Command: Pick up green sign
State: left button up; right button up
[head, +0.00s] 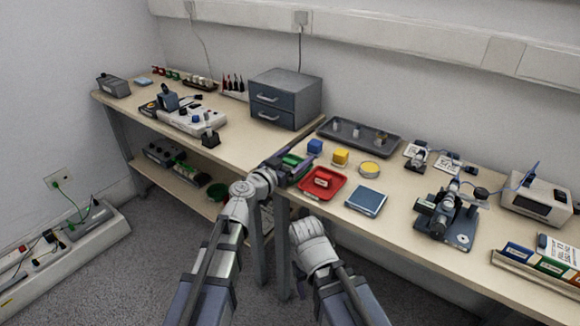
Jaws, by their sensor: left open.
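A small green object (290,160), which looks like the green sign, is on the wooden bench behind the red tray. My left gripper (297,163) is open around or just over it, with a dark finger to either side. The fingers and wrist hide part of the green object, and I cannot tell whether they touch it. My right arm is at the lower middle, in front of the bench, and its gripper fingers do not show.
A red tray (323,183) with a small item in it lies right beside my left gripper. A blue block (315,146), a yellow block (340,156) and a grey-blue scale (366,200) are close by. A grey drawer cabinet (286,98) stands behind to the left.

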pick_arm(q)
jog(key=shift+w+d, duration=0.2)
jog(key=shift+w, duration=0.05)
jog(key=c, duration=1.4)
notch_tip(320, 180, up, 32)
jog(key=p, duration=3.2)
jog(key=shift+r, duration=0.2)
jog(key=shift+f, duration=0.1)
